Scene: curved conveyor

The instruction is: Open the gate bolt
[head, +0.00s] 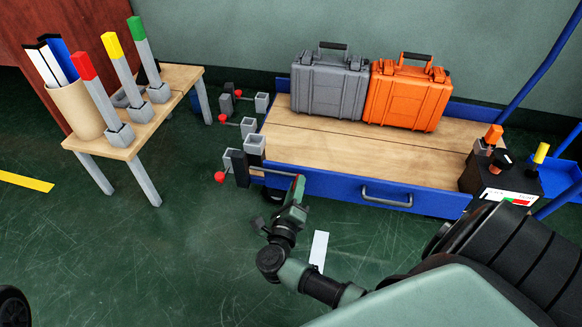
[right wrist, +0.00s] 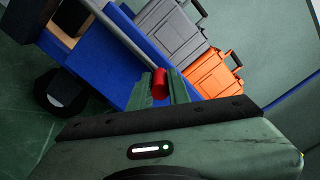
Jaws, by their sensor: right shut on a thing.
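The gate bolt is a thin grey rod (head: 270,171) running along the front left edge of the blue cart, from the upright grey and dark posts (head: 240,165). My right gripper (head: 298,187) is at the right end of this rod, low in front of the cart. In the right wrist view, a red knob (right wrist: 159,83) sits between the two green fingertips, which are shut on it. A grey bar (right wrist: 118,32) leads up and left from near the knob. My left gripper is in neither view.
The cart's wooden deck (head: 330,146) carries a grey case (head: 330,85) and an orange case (head: 407,95). Red balls (head: 219,177) stick out left of the posts. A small table (head: 120,145) with coloured handles stands left. A black control box (head: 503,180) is at right.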

